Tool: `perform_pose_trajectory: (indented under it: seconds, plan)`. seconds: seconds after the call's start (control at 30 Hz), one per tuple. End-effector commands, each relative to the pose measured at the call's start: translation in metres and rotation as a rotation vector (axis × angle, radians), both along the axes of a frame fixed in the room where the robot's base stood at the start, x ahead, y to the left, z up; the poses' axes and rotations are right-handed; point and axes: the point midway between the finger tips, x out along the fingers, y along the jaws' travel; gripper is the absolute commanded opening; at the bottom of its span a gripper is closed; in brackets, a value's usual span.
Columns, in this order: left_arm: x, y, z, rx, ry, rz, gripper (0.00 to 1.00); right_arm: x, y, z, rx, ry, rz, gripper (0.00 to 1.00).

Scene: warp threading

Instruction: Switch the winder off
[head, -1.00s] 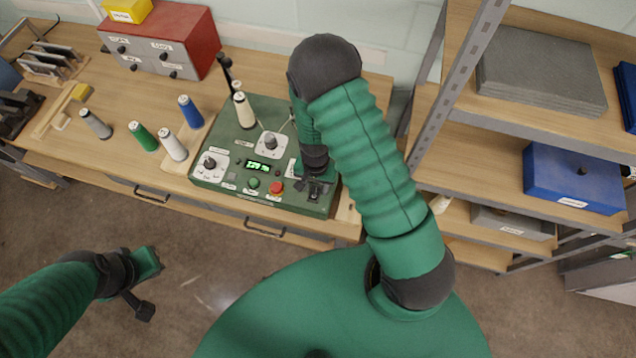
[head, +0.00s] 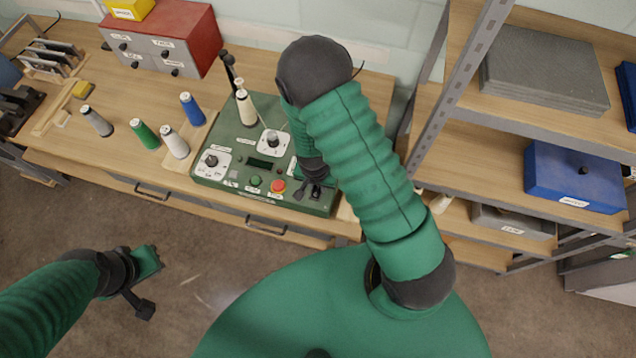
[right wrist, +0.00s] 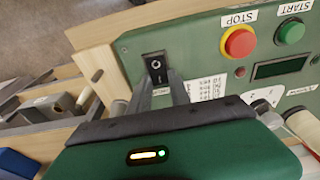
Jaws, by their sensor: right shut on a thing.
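The winder is a green control box (head: 215,183) on the bench in the head view. Its display (head: 262,163) is dark, and the display also looks dark in the right wrist view (right wrist: 283,68). A black rocker switch (right wrist: 156,66) with a white O mark sits at the panel's corner. My right gripper (head: 309,193) is down at that corner, its two fingers (right wrist: 161,93) on either side of the switch's near end; their exact contact is partly hidden. My left gripper (head: 145,285) hangs over the floor, away from the bench; its jaw opening is unclear.
A red stop button (head: 278,186) and green start button (head: 255,181) are on the panel. A cream spool (head: 246,108) stands at the box's back. Blue (head: 191,109), green (head: 144,135) and other spools stand left. A metal shelf (head: 490,128) rises at right.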

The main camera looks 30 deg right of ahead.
Motion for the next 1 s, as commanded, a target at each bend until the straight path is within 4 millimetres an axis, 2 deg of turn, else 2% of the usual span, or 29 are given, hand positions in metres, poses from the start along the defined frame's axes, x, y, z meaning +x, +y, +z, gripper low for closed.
perform_pose_trajectory:
  seconds: [0.2,0.47,0.5,0.63,0.67,1.0]
  plan:
    - [0.0,0.0,-0.0034,0.0,0.0,0.0,0.0,0.0019,0.0001,0.0033,-0.11,-0.098,-0.001,0.0]
    - [0.0,0.0001,-0.0029,0.0,0.0,0.0,0.0,0.0028,-0.0003,0.0046,-0.114,-0.107,-0.002,0.0]
    - [0.0,0.0,-0.0029,0.0,0.0,0.0,0.0,0.003,-0.0003,0.0046,-0.114,-0.107,-0.002,0.26]
    - [0.0,0.0,-0.0029,0.0,0.0,0.0,0.0,0.0017,0.0004,0.004,-0.113,-0.103,-0.001,0.43]
    - [0.0,0.0,-0.0029,0.0,0.0,0.0,0.0,0.0013,0.0004,0.0038,-0.112,-0.103,-0.001,0.45]
    - [0.0,0.0,-0.0028,0.0,0.0,0.0,0.0,-0.0018,0.002,0.0071,-0.111,-0.098,0.0,0.45]
